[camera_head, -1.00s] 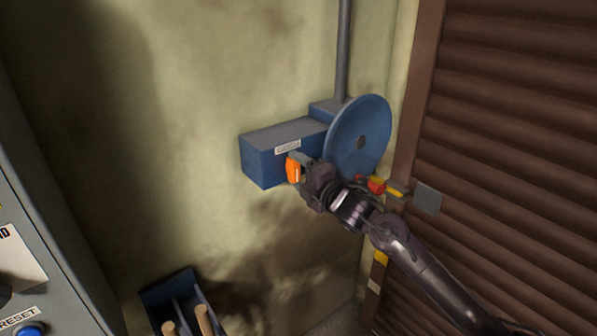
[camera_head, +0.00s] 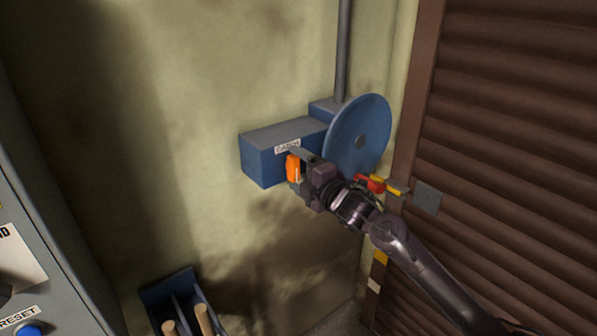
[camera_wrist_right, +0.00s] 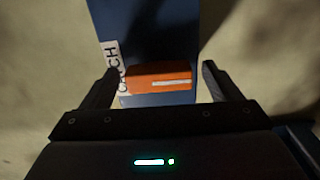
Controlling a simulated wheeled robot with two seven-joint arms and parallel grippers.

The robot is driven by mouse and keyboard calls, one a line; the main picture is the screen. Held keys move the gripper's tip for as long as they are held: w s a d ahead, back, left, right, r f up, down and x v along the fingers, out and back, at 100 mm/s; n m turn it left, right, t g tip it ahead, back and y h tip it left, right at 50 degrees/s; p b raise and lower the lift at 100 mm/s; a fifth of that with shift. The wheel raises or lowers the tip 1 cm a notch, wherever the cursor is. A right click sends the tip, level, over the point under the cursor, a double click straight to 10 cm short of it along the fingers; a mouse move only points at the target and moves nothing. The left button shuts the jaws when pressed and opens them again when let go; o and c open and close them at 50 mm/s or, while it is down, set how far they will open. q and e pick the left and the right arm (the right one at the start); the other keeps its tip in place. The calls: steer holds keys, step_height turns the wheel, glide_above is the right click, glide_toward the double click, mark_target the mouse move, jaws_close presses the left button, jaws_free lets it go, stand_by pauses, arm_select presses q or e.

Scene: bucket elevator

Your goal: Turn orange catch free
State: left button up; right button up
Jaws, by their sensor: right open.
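The orange catch (camera_head: 292,168) sits on the front face of a blue box (camera_head: 262,164) on the wall, below a white label. In the right wrist view the catch (camera_wrist_right: 160,77) lies crosswise between the two fingers, with a pale line on it and the CATCH label at its left. My right gripper (camera_wrist_right: 158,85) is open around the catch, with a gap visible on the right side; I cannot tell whether the left finger touches. In the head view the right gripper (camera_head: 300,166) partly covers the catch. My left gripper is not in view.
A blue disc wheel (camera_head: 358,137) stands right of the box, with a red and yellow part (camera_head: 373,184) below it. A brown ribbed shutter (camera_head: 520,130) is at the right. A blue bin (camera_head: 176,292) with wooden handles and a grey RESET panel (camera_head: 50,270) are lower left.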

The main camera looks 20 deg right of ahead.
steer(key=shift+s, duration=0.1)
steer(key=b+v, duration=0.2)
steer(key=v, duration=0.5)
steer(key=shift+s+d+b, duration=0.15)
steer(key=shift+s+b, duration=0.15)
